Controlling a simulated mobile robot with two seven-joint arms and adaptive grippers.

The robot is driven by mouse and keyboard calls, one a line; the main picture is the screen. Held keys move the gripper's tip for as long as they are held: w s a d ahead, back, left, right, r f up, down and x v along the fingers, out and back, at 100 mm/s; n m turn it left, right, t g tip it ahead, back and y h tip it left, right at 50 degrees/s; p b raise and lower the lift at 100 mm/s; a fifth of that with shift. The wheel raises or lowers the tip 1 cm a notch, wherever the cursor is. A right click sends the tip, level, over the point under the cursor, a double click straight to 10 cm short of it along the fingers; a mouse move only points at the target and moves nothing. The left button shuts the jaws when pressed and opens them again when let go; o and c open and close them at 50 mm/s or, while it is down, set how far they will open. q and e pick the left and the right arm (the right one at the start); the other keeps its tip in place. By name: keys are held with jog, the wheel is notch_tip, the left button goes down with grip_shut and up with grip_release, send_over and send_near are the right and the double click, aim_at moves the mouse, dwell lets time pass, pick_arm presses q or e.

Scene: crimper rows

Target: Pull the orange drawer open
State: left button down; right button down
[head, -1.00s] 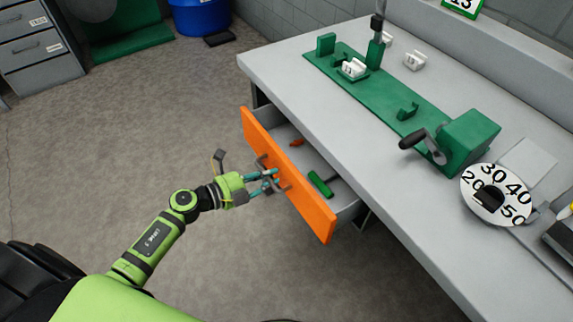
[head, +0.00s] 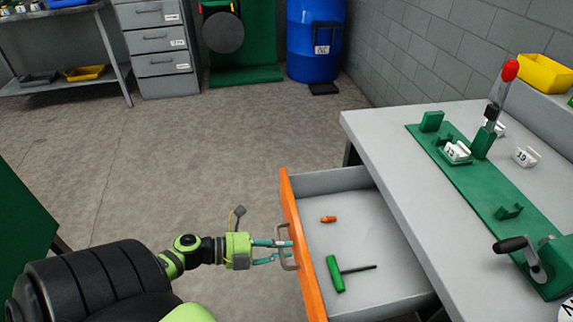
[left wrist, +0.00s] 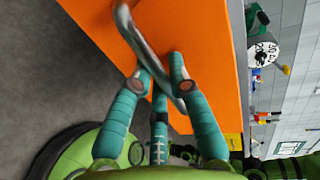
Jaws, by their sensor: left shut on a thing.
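The orange drawer front (head: 301,240) stands well out from the grey workbench in the head view, so the drawer is open. Its grey tray holds a green T-handled tool (head: 335,273) and a small orange piece (head: 328,219). My left gripper (head: 284,252) is shut on the drawer's metal handle (head: 288,246). In the left wrist view, the teal fingers (left wrist: 163,92) close around the handle bar (left wrist: 148,50) in front of the orange panel (left wrist: 205,35). My right gripper is not in view.
The workbench (head: 400,160) on the right carries a green fixture (head: 470,180) with a black-knobbed crank (head: 512,245) and white numbered blocks (head: 457,151). A blue barrel (head: 314,45) and grey cabinet (head: 160,65) stand at the back. Floor left of the drawer is clear.

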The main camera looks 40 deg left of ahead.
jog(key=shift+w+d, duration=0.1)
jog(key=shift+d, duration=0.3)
pick_arm(q)
jog(key=c, duration=1.4)
grip_release()
jog(key=shift+c, duration=0.2)
jog(key=shift+s+a, duration=0.1)
jog(key=v, duration=1.1)
jog(key=shift+s+a, duration=0.25)
jog(key=shift+s, duration=0.1)
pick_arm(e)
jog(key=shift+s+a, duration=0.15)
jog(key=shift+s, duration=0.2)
